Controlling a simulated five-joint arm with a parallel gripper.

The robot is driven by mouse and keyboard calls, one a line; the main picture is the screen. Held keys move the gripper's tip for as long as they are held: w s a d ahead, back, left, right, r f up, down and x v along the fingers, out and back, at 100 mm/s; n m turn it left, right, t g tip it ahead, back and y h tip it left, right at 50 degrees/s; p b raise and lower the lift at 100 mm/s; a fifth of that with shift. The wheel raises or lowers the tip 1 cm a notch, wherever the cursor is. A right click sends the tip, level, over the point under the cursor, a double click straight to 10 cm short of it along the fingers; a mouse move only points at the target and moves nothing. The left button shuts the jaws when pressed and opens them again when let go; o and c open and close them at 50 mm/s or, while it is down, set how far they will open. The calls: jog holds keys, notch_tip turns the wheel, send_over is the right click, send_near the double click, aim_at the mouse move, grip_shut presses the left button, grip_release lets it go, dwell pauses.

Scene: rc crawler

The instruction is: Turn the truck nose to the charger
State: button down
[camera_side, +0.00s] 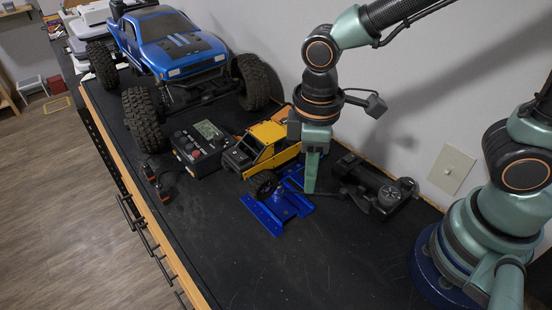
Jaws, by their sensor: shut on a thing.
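The small yellow truck (272,141) with a black hood sits in the middle of the bench, over or beside a blue stand (264,212). Its nose points left, toward the charger (202,148), a black box with a small screen and buttons. A narrow gap shows between nose and charger. My gripper (311,186) points straight down at the truck's rear end and is shut on the truck. The fingers and wrist hide the truck's rear and the exact grip point. I cannot tell whether the wheels touch the stand.
A large blue truck (180,50) with big black tires stands behind the charger. A black device with a round knob (375,186) lies right of my gripper, near the wall. Orange-tipped connectors (156,184) lie left of the charger. The black bench top (240,265) is clear in front.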

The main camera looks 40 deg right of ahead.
jog(key=shift+w+d+n, duration=0.2)
jog(key=shift+d+n, duration=0.65)
jog(key=shift+n, duration=0.3)
jog(key=shift+w+d+n, duration=0.15)
jog(key=shift+d+n, duration=0.65)
jog(key=shift+n, duration=0.35)
jog(key=c, duration=0.8)
grip_release()
jog(key=shift+o, duration=0.2)
notch_tip(320, 180, up, 12)
